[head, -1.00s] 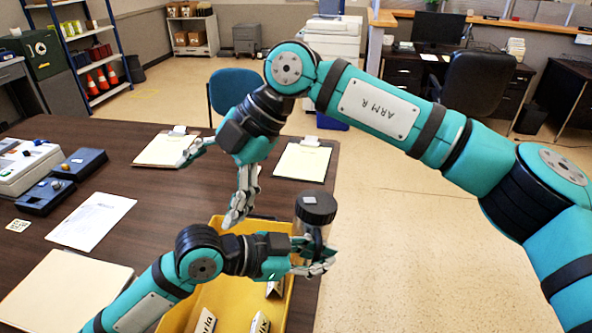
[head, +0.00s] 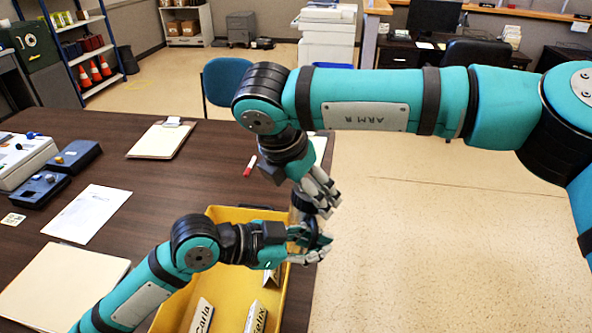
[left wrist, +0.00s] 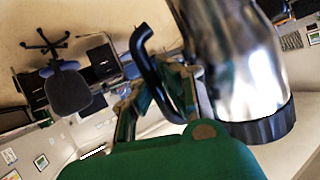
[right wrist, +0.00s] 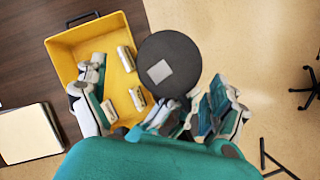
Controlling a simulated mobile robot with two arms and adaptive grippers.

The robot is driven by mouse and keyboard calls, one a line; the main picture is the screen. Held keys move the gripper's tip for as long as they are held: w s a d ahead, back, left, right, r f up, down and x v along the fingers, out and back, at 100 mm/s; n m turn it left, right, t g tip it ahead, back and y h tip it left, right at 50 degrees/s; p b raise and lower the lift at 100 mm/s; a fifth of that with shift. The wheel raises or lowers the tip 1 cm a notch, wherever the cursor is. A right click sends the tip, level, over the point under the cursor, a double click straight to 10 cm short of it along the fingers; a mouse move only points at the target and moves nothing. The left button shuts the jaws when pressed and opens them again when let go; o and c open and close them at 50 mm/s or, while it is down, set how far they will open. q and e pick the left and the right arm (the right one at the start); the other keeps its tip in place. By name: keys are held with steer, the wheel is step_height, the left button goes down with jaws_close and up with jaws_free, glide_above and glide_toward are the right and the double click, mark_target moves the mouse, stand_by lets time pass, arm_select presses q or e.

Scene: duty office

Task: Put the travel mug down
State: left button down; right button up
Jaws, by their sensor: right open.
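The travel mug has a shiny metal body (left wrist: 235,60), a black handle (left wrist: 145,50) and a round black lid with a pale square (right wrist: 168,70). My left gripper (head: 308,246) is shut on its handle and holds it up near the right edge of the yellow bin. My right gripper (head: 322,193) is open, just above and beside the lid; its fingers (right wrist: 160,115) show on both sides of the mug in the right wrist view. In the head view my fingers hide most of the mug. I cannot tell whether the right fingers touch it.
The yellow bin (head: 180,312) holds several name plates (head: 201,316) and sits at the dark table's (head: 215,150) right edge. A clipboard (head: 160,142), a red marker (head: 250,166), papers (head: 88,213) and a folder (head: 60,285) lie on the table. Open floor is at right.

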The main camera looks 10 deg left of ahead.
steer(key=shift+x, duration=1.85)
steer(key=c, duration=1.5)
arm_select(q)
steer(key=c, duration=1.4)
jaws_free()
steer(key=shift+c, duration=0.2)
arm_select(e)
steer(key=shift+o, duration=0.2)
steer(key=shift+r, duration=0.1)
arm_select(q)
steer(key=shift+o, duration=0.2)
